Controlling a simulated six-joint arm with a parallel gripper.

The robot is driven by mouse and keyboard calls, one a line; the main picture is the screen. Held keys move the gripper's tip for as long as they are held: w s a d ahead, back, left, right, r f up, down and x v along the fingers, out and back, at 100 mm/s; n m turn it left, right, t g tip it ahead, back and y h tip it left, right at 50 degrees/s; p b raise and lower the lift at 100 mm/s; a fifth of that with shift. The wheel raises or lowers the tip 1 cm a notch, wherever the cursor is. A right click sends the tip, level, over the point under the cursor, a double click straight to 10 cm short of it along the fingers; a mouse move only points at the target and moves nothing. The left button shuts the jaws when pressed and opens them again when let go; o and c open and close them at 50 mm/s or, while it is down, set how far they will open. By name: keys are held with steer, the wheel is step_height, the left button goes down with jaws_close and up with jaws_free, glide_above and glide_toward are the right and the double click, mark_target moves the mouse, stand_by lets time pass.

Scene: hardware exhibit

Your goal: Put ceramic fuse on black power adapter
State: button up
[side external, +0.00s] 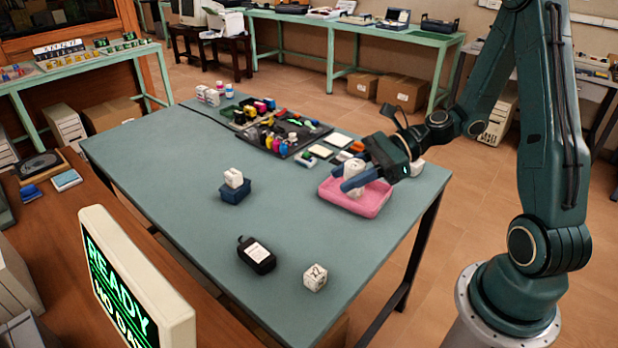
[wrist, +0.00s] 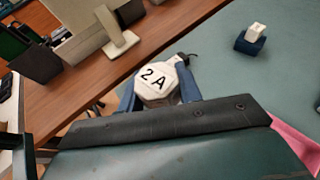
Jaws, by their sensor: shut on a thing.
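My gripper (side external: 348,176) is shut on the ceramic fuse, a white block (wrist: 157,86) marked "2 A" in the wrist view. The fuse shows between the blue fingers in the side view (side external: 353,167), partly covered by the near finger. They appear over the pink tray (side external: 372,207); the exact height is hard to tell. The black power adapter (side external: 257,255), with a white label, lies on the table toward the front, apart from my gripper. In the wrist view a small dark part shows behind the fuse; I cannot tell what it is.
A blue box (side external: 235,193) with a white block (side external: 233,178) on top stands left of the tray. A white marked cube (side external: 315,277) sits right of the adapter. A dark tray (side external: 283,133) of colourful items lies at the back. The table between is clear.

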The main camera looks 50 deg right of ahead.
steer(key=w+a+r+m+t, duration=0.1)
steer(key=w+a+r, duration=0.1)
steer(key=w+a, duration=0.5)
steer(key=w+a+r+m+t+h, duration=0.1)
steer(key=w+a, duration=0.6)
steer(key=a, duration=0.1)
steer(key=shift+a+r+h, duration=0.3)
steer(key=shift+a+r, duration=0.05)
steer(key=shift+r, duration=0.05)
glide_above(251, 251)
step_height(251, 251, down, 16)
steer(key=shift+f, duration=0.1)
stand_by(0.5)
steer(key=shift+f, duration=0.15)
steer(key=shift+f, duration=1.8)
steer(key=shift+f, duration=0.1)
